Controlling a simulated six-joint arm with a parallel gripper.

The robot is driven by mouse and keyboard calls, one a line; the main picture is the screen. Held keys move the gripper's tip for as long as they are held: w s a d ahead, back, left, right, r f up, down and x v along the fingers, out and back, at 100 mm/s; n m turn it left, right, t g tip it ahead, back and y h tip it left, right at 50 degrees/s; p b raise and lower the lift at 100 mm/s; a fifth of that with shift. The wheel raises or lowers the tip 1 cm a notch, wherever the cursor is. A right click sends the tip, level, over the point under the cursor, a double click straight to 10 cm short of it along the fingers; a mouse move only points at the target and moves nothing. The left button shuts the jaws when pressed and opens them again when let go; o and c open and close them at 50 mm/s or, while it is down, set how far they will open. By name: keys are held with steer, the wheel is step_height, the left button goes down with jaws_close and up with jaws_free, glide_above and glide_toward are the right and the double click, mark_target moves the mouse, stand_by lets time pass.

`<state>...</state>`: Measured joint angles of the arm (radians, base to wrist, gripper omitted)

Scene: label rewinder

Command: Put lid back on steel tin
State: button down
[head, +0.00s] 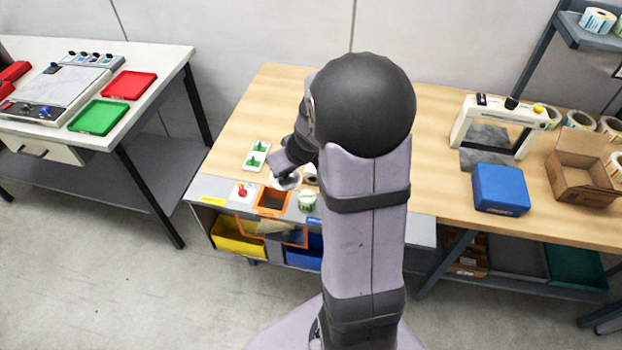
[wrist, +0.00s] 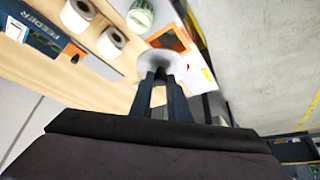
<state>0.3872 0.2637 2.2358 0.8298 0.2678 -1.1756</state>
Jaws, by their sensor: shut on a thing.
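My gripper (wrist: 160,80) is shut on a pale round lid (wrist: 158,64), holding it at its near side. In the head view my gripper (head: 288,177) and the lid (head: 284,182) are above the front edge of the wooden table, by an orange-framed opening. A round, pale thing with green and white on top (head: 307,200) stands just right of the opening. It also shows in the wrist view (wrist: 140,14), apart from the lid. It may be the steel tin, but I cannot tell surely. My arm hides part of the table.
The orange-framed opening (head: 272,201) has a red thing (head: 242,190) on its left. Two white rolls (wrist: 78,14) (wrist: 111,42) stand close by. A white holder with green pieces (head: 257,156) lies behind. A blue box (head: 500,190) and a cardboard box (head: 583,168) are at the right.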

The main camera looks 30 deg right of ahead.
steer(key=s+d+n+y, duration=0.1)
steer(key=s+d+n, duration=0.2)
steer(key=d, duration=1)
steer(key=s+d+f+n+y, duration=0.1)
steer(key=s+d, duration=0.6)
steer(key=d, duration=0.7)
steer(key=n+y, duration=0.1)
steer(key=n, duration=0.1)
steer(key=shift+f+n+g, duration=0.15)
steer(key=shift+n+g, duration=0.15)
steer(key=shift+d+f+b, duration=0.1)
steer(key=shift+b, duration=0.2)
step_height(320, 180, down, 6)
steer(key=b, duration=0.3)
steer(key=shift+b, duration=0.3)
steer(key=shift+b, duration=0.7)
steer(key=shift+f+b, duration=0.25)
steer(key=shift+b, duration=0.45)
stand_by(1.0)
